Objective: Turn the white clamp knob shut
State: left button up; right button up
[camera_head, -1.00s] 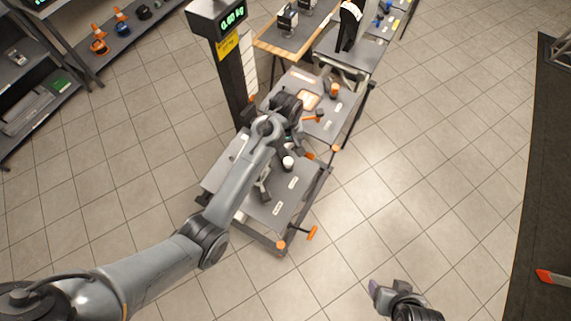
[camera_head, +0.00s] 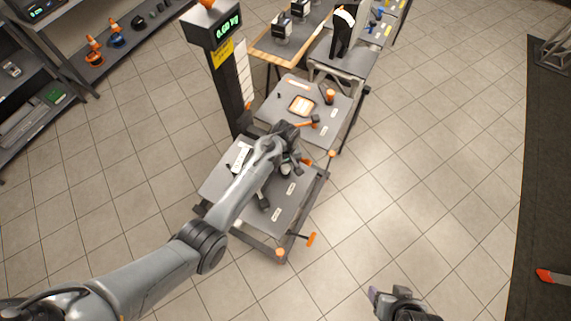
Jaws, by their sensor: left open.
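The white clamp knob (camera_head: 285,170) is on the grey platform of the near cart (camera_head: 262,214). It shows only in part, because my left gripper covers much of it. My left gripper (camera_head: 298,168) is open, right at the knob, coming down from above it. I cannot tell whether its fingers touch the knob or stand around it. My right gripper (camera_head: 374,296) is at the bottom edge, far from the cart, and its jaw opening is not clear.
A scale post with a green display (camera_head: 228,25) stands behind the cart on the left. A second grey platform (camera_head: 338,117) with an orange-topped item (camera_head: 330,96) adjoins it. An orange handle (camera_head: 311,239) sticks out at the cart's near corner.

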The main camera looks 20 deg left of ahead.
pick_arm(q)
jog(key=shift+f, duration=0.2)
grip_shut()
dwell(0.3)
